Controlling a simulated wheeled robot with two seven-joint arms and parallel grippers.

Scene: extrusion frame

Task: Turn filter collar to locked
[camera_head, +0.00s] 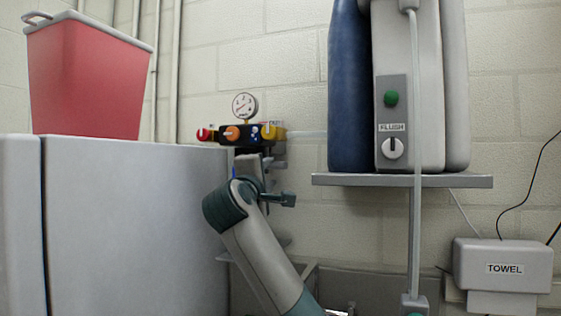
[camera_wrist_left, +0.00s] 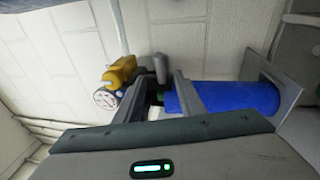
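A blue cylinder (camera_wrist_left: 235,97), which looks like the filter body, lies on its side in the left wrist view, seated against a grey plate (camera_wrist_left: 272,85). A dark green part and a short grey post (camera_wrist_left: 161,67) show near its left end. I cannot tell which of these is the collar or how it is turned. My left gripper (camera_wrist_left: 159,82) has its two fingers apart, one on each side of the post and green part, with a gap between. In the head view the left gripper (camera_head: 252,163) is mostly hidden behind its wrist. My right gripper is not in view.
Coloured valves (camera_head: 245,133) and a gauge (camera_head: 245,106) sit on the wall just above. A grey cabinet (camera_head: 135,225) with a red bin (camera_head: 85,78) stands left. A shelf (camera_head: 400,181) holding a FLUSH unit is right, above a towel dispenser (camera_head: 503,265).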

